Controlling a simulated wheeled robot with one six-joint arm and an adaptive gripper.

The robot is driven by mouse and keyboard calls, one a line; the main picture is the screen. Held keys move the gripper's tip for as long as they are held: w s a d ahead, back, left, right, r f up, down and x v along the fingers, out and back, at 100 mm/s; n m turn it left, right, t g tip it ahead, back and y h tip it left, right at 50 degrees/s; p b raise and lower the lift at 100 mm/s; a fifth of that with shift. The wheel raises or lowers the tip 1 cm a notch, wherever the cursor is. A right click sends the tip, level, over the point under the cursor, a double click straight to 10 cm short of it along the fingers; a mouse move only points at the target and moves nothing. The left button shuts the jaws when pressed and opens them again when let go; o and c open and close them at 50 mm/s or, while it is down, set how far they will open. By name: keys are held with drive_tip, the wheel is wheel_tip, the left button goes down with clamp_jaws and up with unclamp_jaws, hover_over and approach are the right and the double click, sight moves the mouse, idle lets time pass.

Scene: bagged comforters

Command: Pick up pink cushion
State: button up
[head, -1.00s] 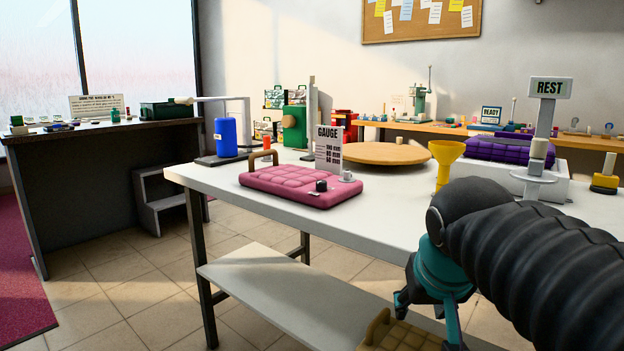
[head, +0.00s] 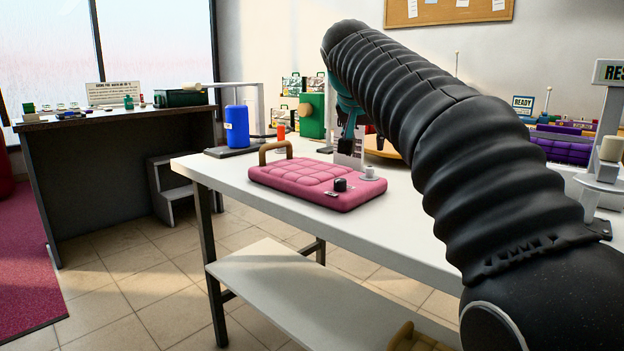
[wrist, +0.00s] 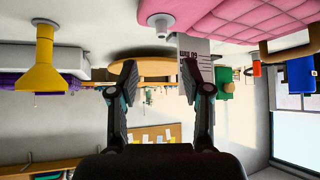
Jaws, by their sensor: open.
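The pink cushion (head: 300,178) lies flat on the white table (head: 400,220), near its left end. A brown arched handle (head: 276,150) stands at its far left edge. A small black object (head: 340,184) and a small white cup (head: 369,173) are at its right end. My gripper (head: 350,118) is open and empty, raised behind and above the cushion's right end. In the wrist view, which is upside down, the open fingers (wrist: 160,82) have nothing between them, and the cushion (wrist: 235,18) fills the upper right.
The gauge card (head: 350,150) stands just behind the cushion, partly hidden by my gripper. A blue cylinder (head: 237,126) stands behind left. A round wooden board (wrist: 148,62) and a yellow funnel (wrist: 44,65) show in the wrist view. Bare tabletop lies in front of the cushion.

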sight(369, 167)
drive_tip(key=x, duration=0.6)
drive_tip(key=shift+w+d+f, duration=0.15)
drive_tip(key=shift+d, duration=0.15)
drive_tip(key=shift+a+b+x, duration=0.15)
drive_tip(key=shift+x, duration=1.25)
drive_tip(key=shift+a+b+x, duration=0.15)
drive_tip(key=shift+a+x, duration=0.05)
drive_tip(key=shift+x, duration=1.15)
clamp_jaws()
